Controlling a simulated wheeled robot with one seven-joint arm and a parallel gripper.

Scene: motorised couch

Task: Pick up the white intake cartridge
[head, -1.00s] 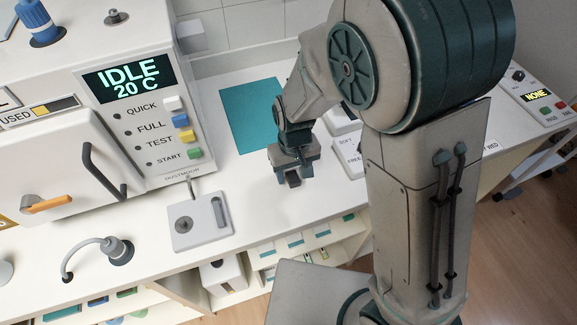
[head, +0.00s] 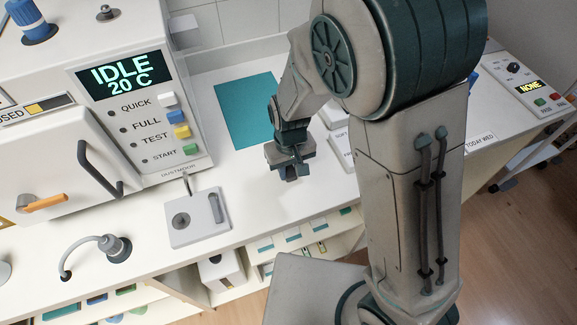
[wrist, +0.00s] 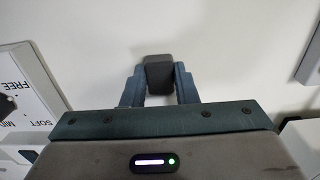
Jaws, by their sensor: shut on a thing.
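My gripper (head: 289,172) is low over the white bench top, in front of the teal mat. In the wrist view its two blue-grey fingers (wrist: 158,88) are closed on the sides of a dark grey block (wrist: 157,72). I cannot tell whether this block is the grip of the white intake cartridge; no white body is distinct from the pale surface behind it. In the head view the fingers are small and the held piece is mostly hidden.
The teal mat (head: 245,108) lies behind my gripper. A white plate with a small lever (head: 197,218) is at left, before the machine reading IDLE (head: 125,80). White labelled boxes stand just right of my gripper, partly behind my arm. Open shelves (head: 310,232) lie below the bench edge.

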